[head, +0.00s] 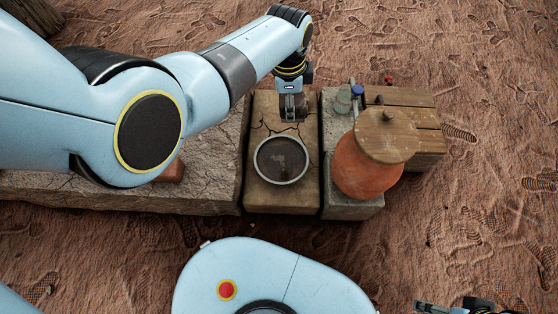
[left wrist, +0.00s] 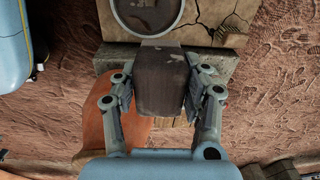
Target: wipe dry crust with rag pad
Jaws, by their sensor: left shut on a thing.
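A round dark disc with a grey rim (head: 257,160) is set in the top of a cracked tan block (head: 283,199). Brownish, crust-like patches (head: 277,157) show on its face. The disc's lower part also shows at the top of the left wrist view (left wrist: 148,14). My left gripper (head: 292,106) is shut on a dark brown rag pad (left wrist: 160,80), above the block's far end, beyond the disc and apart from it in the head view. My right gripper (head: 455,307) shows only partly at the bottom right edge; its jaws are unclear.
An orange clay pot (head: 362,170) with a wooden lid (head: 386,136) stands on a grey block right of the disc. A wooden crate (head: 428,125), a blue-topped object (head: 357,91) and a greenish jar (head: 343,99) are behind it. A stone slab (head: 205,190) lies left.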

